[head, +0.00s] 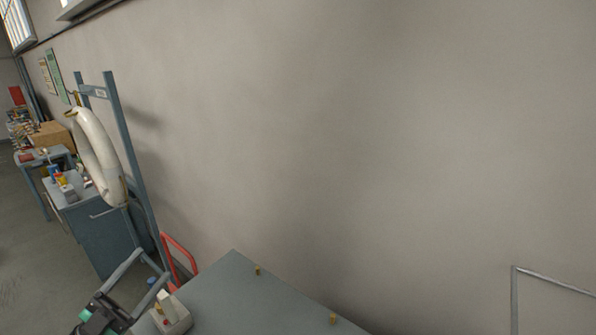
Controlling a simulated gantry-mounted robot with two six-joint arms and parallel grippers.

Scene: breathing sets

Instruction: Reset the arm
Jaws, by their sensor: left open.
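My left gripper (101,317) shows at the bottom left corner as a dark shape with a green part, partly cut off by the picture's lower edge. It is open, and I see nothing held in it. It is just left of a small pale box with red-orange marks (172,315), at the left side of the grey table (240,295). My right gripper is not in view.
A blue-grey rack (128,140) with a white curved object (97,155) hanging on it stands against the wall at left. A red tubular frame (178,256) is behind the table. Small brass pegs (333,319) stand along the table edge. A grey metal frame (515,300) shows at lower right.

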